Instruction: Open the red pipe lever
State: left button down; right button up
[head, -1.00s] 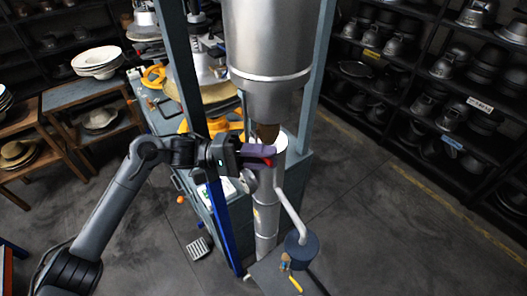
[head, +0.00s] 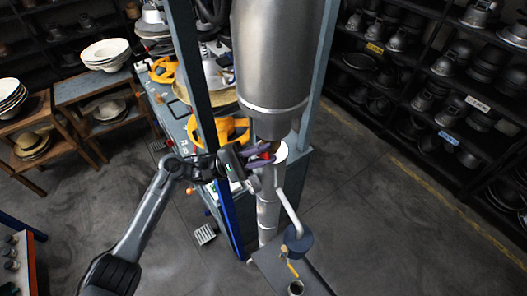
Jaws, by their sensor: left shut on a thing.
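The red lever (head: 266,156) shows as a small red patch between the fingers of my left gripper (head: 262,155), beside the pipe below the big metal cylinder. My left gripper is shut on it, with dark purple fingers, and hides most of the lever. The silver vertical pipe (head: 268,212) runs down just under the gripper, with a white round top beside the fingers. My right gripper is not in the picture.
The large metal cylinder (head: 275,60) hangs right above the gripper. A blue-grey press frame post (head: 193,75) stands close to its left. A bent pipe (head: 289,212) leads to a dark blue cylinder (head: 298,241). The floor to the right is clear.

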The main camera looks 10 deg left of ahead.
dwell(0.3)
pick_arm(q)
jog(key=c, duration=1)
grip_release()
jog(key=shift+c, duration=0.2)
jog(key=shift+a, duration=0.1)
jog(key=b+v, duration=0.5)
jog(key=v, duration=0.5)
jog(key=shift+a, duration=0.35)
jog(key=shift+f, duration=0.15)
